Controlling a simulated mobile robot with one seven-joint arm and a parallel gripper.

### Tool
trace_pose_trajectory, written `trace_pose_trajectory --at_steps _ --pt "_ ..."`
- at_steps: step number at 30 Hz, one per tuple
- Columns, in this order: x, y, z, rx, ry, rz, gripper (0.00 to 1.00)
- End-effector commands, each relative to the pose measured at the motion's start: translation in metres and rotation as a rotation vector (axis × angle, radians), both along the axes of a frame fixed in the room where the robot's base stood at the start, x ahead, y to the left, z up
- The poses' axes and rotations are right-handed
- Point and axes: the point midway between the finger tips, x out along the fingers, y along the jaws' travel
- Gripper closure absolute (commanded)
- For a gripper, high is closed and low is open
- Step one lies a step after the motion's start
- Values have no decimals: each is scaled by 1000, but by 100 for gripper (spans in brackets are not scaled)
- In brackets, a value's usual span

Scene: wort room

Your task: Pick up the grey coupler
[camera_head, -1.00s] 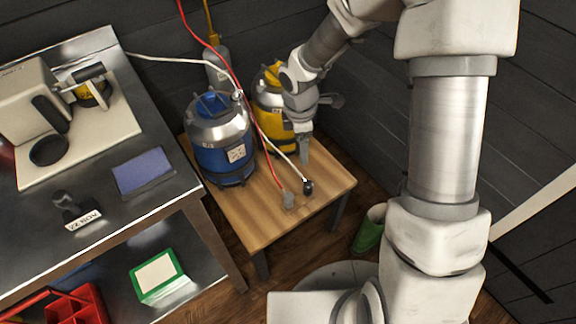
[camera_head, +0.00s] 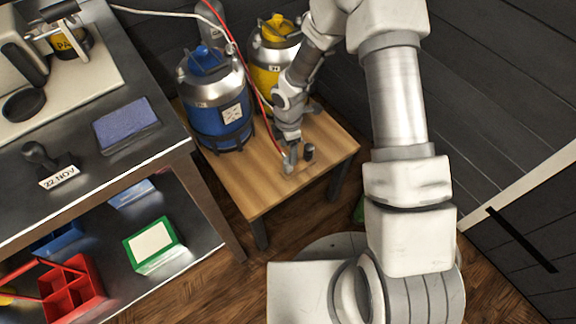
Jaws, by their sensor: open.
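The grey coupler (camera_head: 287,168) lies at the end of the red hose, near the front edge of the small wooden table (camera_head: 258,188). My gripper (camera_head: 290,152) is open and points down right at the coupler, partly covering it. I cannot tell whether the fingers are around it or just above it. A black coupler (camera_head: 309,153) stands close to the right of my gripper.
A blue keg (camera_head: 217,108) and a yellow keg (camera_head: 268,70) stand on the wooden table behind and left of my gripper. A steel bench (camera_head: 95,178) with a stamp and blue pad is at left. The table's front left is clear.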

Motion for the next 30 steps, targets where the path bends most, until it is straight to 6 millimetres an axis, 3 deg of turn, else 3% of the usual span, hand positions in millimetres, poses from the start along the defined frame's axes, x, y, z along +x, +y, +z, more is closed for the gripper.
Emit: trace_pose_trajectory --at_steps 7,15,23,30 --pt "-2 0 -16 -2 2 1 22" --pt "-8 2 -55 0 1 1 22" --pt "-7 1 -57 -1 0 0 22" --pt "-7 1 -57 -1 0 0 64"
